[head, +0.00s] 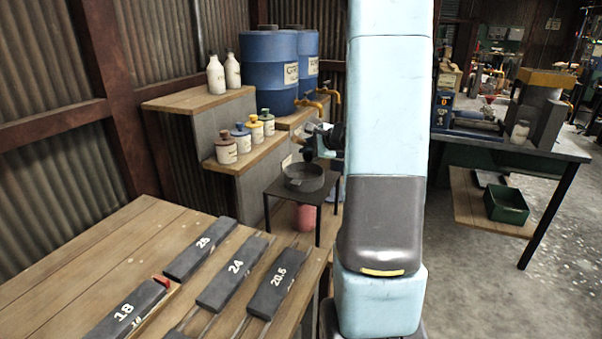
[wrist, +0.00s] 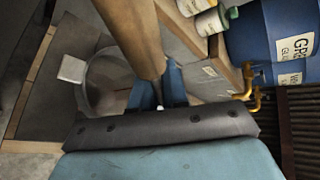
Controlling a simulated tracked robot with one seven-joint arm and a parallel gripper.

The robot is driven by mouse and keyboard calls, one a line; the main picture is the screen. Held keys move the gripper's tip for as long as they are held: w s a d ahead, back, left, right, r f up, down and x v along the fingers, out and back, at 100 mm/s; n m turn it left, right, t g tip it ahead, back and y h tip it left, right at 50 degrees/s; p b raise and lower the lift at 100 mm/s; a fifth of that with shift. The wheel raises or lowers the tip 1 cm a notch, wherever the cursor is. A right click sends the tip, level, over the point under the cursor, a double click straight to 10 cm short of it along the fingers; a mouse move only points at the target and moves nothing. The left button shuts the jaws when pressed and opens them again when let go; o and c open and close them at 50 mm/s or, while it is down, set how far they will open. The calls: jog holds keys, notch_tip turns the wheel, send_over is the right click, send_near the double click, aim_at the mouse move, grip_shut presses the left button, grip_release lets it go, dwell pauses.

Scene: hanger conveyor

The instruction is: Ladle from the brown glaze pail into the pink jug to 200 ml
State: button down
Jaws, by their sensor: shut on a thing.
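My gripper (wrist: 158,92) is shut on a brown, wood-coloured handle (wrist: 132,35) in the wrist view. The handle runs out past the top edge, so a ladle bowl is not seen. In the head view my gripper is mostly hidden behind my arm, above and right of a small dark stand (head: 328,190). A round dark pan (head: 304,178) sits on that stand. A round grey vessel (wrist: 104,82) shows left of the handle in the wrist view. A pink vessel (head: 305,217), possibly the jug, is low beneath the stand. I cannot pick out a brown pail for certain.
Blue barrels (head: 269,70) with brass taps stand on steps at the back. Several small jars (head: 226,150) line the lower step, and two white bottles (head: 216,74) the upper. A plank table (head: 60,250) with numbered dark bars fills the front left. A workbench (head: 510,145) stands right.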

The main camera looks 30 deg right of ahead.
jog(key=d+m+y, duration=0.1)
jog(key=d+r+m+y, duration=0.1)
jog(key=shift+w+d+r+m+y, duration=0.15)
jog(key=shift+d+r+m+y, duration=0.15)
jog(key=shift+d+m, duration=0.1)
jog(key=shift+w+d+f+m+y, duration=0.15)
jog(key=shift+d+f+m+y, duration=0.05)
jog(key=shift+d+m+y, duration=0.75)
jog(key=shift+d+r+m+t+y, duration=0.1)
jog(key=shift+d+m+t+y, duration=0.25)
jog(key=shift+m, duration=0.4)
jog(key=shift+d, duration=0.1)
jog(key=shift+w+d+f+m+t+y, duration=0.1)
jog(key=shift+d+f+m+t+y, duration=0.25)
jog(key=shift+d+f+m+y, duration=0.35)
jog(key=m, duration=0.1)
jog(key=f+m+t, duration=0.1)
jog(key=shift+d+m+y, duration=0.3)
